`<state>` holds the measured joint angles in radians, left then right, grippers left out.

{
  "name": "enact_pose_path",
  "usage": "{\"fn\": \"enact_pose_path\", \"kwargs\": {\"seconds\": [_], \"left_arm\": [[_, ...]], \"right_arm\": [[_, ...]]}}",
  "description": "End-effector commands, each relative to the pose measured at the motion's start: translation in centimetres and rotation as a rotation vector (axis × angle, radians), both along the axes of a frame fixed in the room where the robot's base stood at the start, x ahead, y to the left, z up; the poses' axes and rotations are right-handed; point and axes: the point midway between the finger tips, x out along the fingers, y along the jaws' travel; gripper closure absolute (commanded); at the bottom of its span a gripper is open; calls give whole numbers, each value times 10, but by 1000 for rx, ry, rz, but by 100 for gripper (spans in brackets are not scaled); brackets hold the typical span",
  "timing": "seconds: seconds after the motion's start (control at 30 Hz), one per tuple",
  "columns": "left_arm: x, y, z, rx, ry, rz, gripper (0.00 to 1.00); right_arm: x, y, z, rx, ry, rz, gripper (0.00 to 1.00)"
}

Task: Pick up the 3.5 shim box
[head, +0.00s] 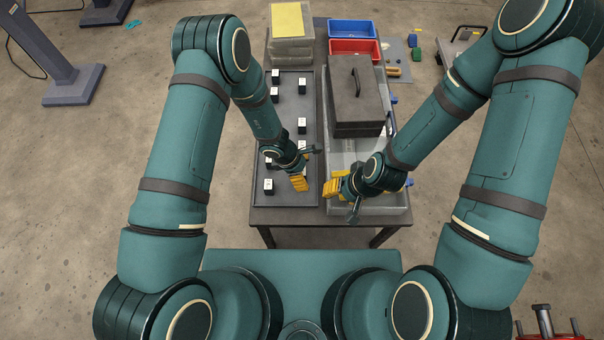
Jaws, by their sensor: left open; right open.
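Several small black boxes with white labels stand on a dark tray (286,112) on the left part of the table. Among them are one box at the back (275,76), one to its right (302,86), one in the middle (301,125) and one at the front left (268,186). The labels are too small to read, so I cannot tell which is the 3.5 shim box. My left gripper (309,166) is open over the tray's front right part. My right gripper (344,201) is open and empty over the table's front right part.
A dark case with a handle (357,90) stands on the right, over a grey bin (390,203). Blue (352,28) and red (354,47) bins sit behind it. A stack with a yellow top (287,20) stands at the back left. Both grippers are close together.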

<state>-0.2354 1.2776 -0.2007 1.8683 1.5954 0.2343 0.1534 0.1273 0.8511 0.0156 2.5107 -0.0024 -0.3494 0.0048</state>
Motion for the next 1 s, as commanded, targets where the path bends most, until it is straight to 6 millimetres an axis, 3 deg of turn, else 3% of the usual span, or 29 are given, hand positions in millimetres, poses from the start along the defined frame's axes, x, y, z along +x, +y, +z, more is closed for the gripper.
{"fn": "enact_pose_path", "kwargs": {"seconds": [0.1, 0.37, 0.5, 0.57, 0.6, 1.0], "left_arm": [[0, -4, -9, 0, 0, 0, 24], [0, -4, -9, 0, -1, 0, 24], [0, -4, -9, 0, -1, 0, 73], [0, -4, -9, 0, -1, 0, 94], [0, -4, -9, 0, -1, 0, 98], [0, -4, -4, 0, -2, -1, 98]], "right_arm": [[1, 0, -3, 0, -1, 0, 53], [1, 0, -3, 0, -2, -1, 53], [1, 0, -3, 0, -2, -1, 53], [1, 0, -3, 0, -2, -1, 53], [1, 0, -3, 0, -2, -1, 53], [0, 0, -1, 0, -1, 0, 53]]}}
